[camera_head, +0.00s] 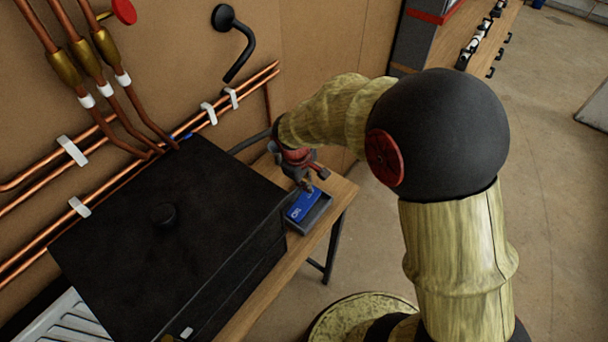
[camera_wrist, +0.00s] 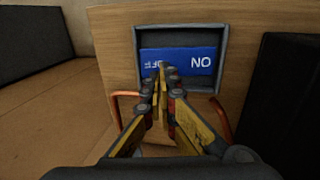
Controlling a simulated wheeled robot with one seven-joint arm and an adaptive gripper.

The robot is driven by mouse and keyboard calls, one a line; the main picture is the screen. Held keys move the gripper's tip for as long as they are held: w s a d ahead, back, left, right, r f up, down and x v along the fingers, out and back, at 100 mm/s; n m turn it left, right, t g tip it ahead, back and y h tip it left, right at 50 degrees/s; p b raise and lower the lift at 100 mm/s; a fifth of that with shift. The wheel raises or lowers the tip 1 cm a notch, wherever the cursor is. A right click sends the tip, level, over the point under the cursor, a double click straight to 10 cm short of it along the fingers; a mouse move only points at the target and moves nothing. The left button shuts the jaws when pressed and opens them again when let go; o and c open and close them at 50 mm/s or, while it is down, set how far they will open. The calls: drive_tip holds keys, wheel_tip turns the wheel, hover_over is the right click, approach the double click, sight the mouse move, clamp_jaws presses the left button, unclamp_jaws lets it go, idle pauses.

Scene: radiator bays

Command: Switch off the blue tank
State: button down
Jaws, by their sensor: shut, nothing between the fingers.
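A blue switch plate (camera_head: 300,207) sits in a grey frame on the wooden bench, at the right end of the black box. In the wrist view, the blue plate (camera_wrist: 203,62) has "ON" at its right and "OFF", upside down, at its left. My gripper (camera_head: 307,188) is above the plate at its far end. In the wrist view, my gripper (camera_wrist: 163,70) is shut and empty, its tips in front of the "OFF" lettering and partly hiding it. I cannot tell whether the tips touch the plate. No blue tank shows.
A large black box (camera_head: 165,235) with a knob stands on the bench (camera_head: 325,225) left of my gripper. Copper pipes (camera_head: 110,165) run along the wall, with a black bent handle (camera_head: 238,55) above. Open floor (camera_head: 560,200) lies to the right.

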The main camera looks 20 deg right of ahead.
sight(309, 195)
drive_tip(key=shift+p+x, duration=0.35)
drive_tip(key=shift+x, duration=2.25)
drive_tip(key=f+b, duration=0.1)
drive_tip(key=w+d+b, duration=0.1)
drive_tip(key=b, duration=0.1)
drive_tip(key=shift+d+f, duration=0.25)
drive_tip(key=shift+f, duration=0.1)
drive_tip(key=shift+w+r, duration=0.1)
drive_tip(key=shift+r, duration=0.1)
drive_tip(key=shift+r, duration=0.3)
wheel_tip(309, 195, up, 13)
drive_tip(key=w+d+p, duration=0.1)
drive_tip(key=d, duration=0.1)
drive_tip(key=shift+w, duration=0.3)
drive_tip(key=shift+d, duration=0.15)
